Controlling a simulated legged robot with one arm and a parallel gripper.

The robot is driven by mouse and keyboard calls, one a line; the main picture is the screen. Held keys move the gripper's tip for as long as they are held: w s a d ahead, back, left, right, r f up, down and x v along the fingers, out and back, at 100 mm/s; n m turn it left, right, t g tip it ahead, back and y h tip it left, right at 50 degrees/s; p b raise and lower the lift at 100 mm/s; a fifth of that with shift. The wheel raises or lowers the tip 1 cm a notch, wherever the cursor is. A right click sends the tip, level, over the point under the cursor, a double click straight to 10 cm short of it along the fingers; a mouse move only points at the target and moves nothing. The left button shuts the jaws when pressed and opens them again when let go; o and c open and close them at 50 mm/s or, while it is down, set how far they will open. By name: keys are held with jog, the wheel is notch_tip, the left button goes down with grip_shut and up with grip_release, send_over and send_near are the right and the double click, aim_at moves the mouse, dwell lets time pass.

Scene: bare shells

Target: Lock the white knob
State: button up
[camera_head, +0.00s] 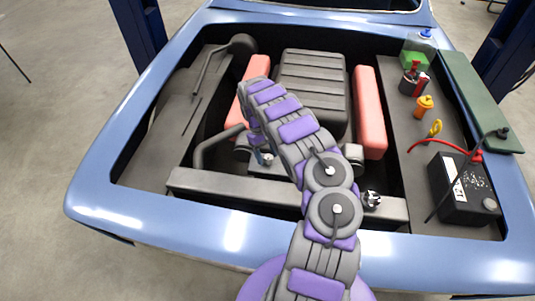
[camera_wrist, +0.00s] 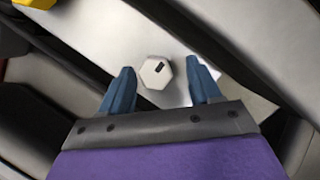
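The white knob (camera_wrist: 152,75) is a hexagonal cap with a short black mark, on a pale flat surface in the wrist view. My gripper (camera_wrist: 160,67) is open, with its two blue fingers apart, one on each side of the knob. A gap shows between the knob and each finger in this view. I cannot tell how far above the knob the fingertips are. In the head view my gripper (camera_head: 262,158) is low in the engine bay, in front of the engine. The knob cannot be made out there.
The dark ribbed engine cover (camera_head: 312,85) stands between two red covers (camera_head: 370,112). A grey crossbar (camera_head: 230,188) runs along the front. A black battery (camera_head: 462,190) and an orange-capped part (camera_head: 425,106) are on the right. Dark bars flank the knob's surface in the wrist view.

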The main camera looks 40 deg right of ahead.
jog(key=shift+a, duration=0.2)
jog(key=shift+c, duration=1.4)
jog(key=shift+s+d+f, duration=0.1)
jog(key=shift+d+f, duration=0.05)
jog(key=shift+d, duration=0.6)
jog(key=c, duration=0.4)
jog(key=shift+c, duration=1)
jog(key=shift+a, duration=0.3)
jog(key=shift+c, duration=0.2)
